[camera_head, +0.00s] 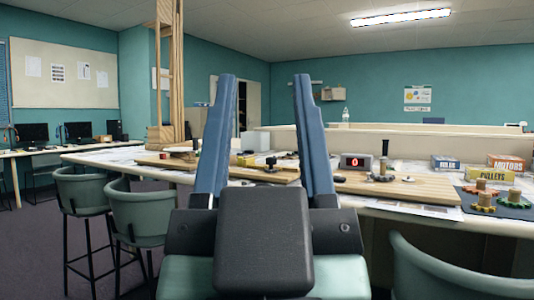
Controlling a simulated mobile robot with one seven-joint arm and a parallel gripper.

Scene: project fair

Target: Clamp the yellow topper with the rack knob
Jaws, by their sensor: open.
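My gripper (265,80) stands upright in the near middle of the view. Its two blue fingers are wide apart with nothing between them. Between the fingers, farther back on the worktable, a small yellow piece (246,159) sits on a wooden board (282,178); it looks like the yellow topper. A small black knob (271,161) stands just right of it; I cannot tell whether this is the rack knob. Both are well beyond my gripper and apart from it. They are too small to tell whether they touch or anything is clamped. The fingers hide parts of the board.
Right of my gripper, a counter box (356,161) with a red digit and a metal fixture (382,177) stand on another board. Boxes (486,173) and gears (482,200) lie at the table's right. Teal chairs stand at left (140,215) and right (440,275). A tall wooden frame (170,70) rises at left.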

